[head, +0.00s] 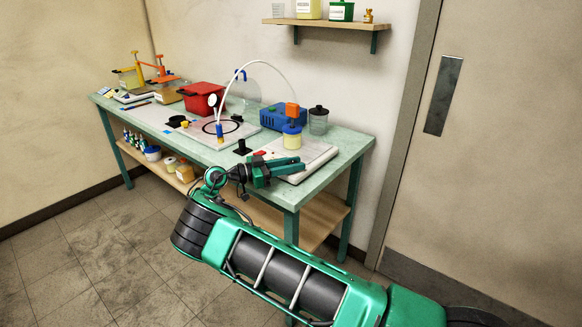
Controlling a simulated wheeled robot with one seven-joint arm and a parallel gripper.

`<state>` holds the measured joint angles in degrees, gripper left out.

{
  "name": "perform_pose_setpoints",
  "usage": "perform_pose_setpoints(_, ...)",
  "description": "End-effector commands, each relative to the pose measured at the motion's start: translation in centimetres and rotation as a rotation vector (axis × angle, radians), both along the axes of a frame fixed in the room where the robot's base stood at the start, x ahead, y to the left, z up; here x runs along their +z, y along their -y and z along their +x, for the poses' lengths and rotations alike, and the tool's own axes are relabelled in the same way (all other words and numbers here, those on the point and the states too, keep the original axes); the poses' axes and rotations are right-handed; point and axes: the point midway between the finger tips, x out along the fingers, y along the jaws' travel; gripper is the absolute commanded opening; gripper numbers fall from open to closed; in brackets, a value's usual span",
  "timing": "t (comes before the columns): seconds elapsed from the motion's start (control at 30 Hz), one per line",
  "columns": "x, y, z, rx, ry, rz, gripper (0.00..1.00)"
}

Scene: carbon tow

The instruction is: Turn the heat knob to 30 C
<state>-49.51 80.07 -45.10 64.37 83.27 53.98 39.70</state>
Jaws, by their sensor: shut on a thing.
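My gripper (290,166) is over the near part of the white flat plate unit (312,160) at the right end of the bench. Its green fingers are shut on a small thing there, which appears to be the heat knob. The fingers hide the knob, so neither its pointer nor any scale can be read.
A blue box (283,117) and a dark-lidded jar (318,121) stand behind the plate unit. A black stand (242,147) is to its left. A red container (201,97) is farther left on the green bench (347,146). A wall shelf (325,23) hangs above.

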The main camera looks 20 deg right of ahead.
Motion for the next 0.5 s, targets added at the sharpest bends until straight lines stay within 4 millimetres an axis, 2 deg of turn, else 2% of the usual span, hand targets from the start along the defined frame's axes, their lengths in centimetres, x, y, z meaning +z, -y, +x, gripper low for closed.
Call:
perform_pose_setpoints(0.23, 0.04, -0.16, 0.21, 0.007, -0.002, 0.000, 0.03)
perform_pose_setpoints(0.27, 0.04, -0.16, 0.21, 0.007, -0.002, 0.000, 0.30)
perform_pose_setpoints(0.3, 0.04, -0.16, 0.21, 0.007, -0.002, 0.000, 0.40)
perform_pose_setpoints(0.33, 0.04, -0.15, 0.20, 0.007, -0.002, 0.000, 0.44)
perform_pose_setpoints(0.5, 0.05, -0.11, 0.12, 0.005, -0.001, 0.000, 0.44)
